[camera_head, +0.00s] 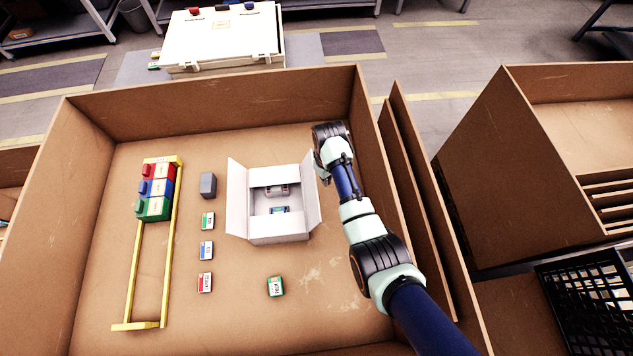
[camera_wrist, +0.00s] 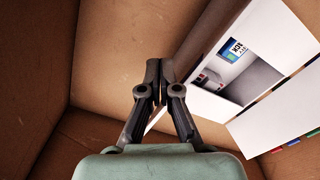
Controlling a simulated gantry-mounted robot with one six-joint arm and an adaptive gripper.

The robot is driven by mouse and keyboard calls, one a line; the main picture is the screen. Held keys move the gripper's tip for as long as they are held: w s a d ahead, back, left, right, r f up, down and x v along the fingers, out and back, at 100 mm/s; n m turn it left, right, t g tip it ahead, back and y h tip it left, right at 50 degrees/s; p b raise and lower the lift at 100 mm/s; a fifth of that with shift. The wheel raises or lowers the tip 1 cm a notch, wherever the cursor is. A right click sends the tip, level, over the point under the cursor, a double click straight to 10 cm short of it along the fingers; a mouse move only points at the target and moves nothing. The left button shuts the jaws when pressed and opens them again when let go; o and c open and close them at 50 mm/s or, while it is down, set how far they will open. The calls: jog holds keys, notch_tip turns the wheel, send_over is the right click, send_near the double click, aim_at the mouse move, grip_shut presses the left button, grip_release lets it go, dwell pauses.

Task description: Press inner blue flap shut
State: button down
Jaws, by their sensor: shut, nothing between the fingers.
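An open white box (camera_head: 278,229) stands near the middle of the large brown crate. Its left flap (camera_head: 238,197) and right flap (camera_head: 313,198) spread outward. Inside are a small piece with a blue face (camera_head: 279,210) and a grey and red item (camera_head: 276,190). I cannot make out a separate blue flap. In the wrist view the white box (camera_wrist: 258,82) lies to the right, with a blue and green label (camera_wrist: 233,47) inside. My gripper (camera_wrist: 157,70) is shut and empty, beside the box's right flap in the head view (camera_head: 322,178). Whether it touches the flap is unclear.
The crate's right wall (camera_head: 372,125) is close to my arm. A yellow rack (camera_head: 131,262) with coloured blocks stands left. A grey block (camera_head: 208,185) and several small labelled boxes (camera_head: 206,250) lie between rack and white box; another (camera_head: 275,286) lies in front.

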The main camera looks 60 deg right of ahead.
jog(key=shift+r, duration=0.1)
jog(key=shift+f, duration=0.2)
jog(key=shift+f, duration=0.35)
dwell(0.4)
jog(key=w+a+b, duration=0.3)
jog(key=w+a, duration=0.3)
jog(key=w, duration=0.5)
jog(key=shift+a, duration=0.4)
dwell(0.5)
jog(key=shift+f, duration=0.1)
notch_tip(320, 180, down, 6)
jog(key=b, duration=0.5)
notch_tip(320, 180, up, 7)
jog(key=p, duration=0.7)
jog(key=shift+s+d+p, duration=0.25)
jog(key=shift+s+p, duration=0.15)
jog(key=shift+s, duration=0.05)
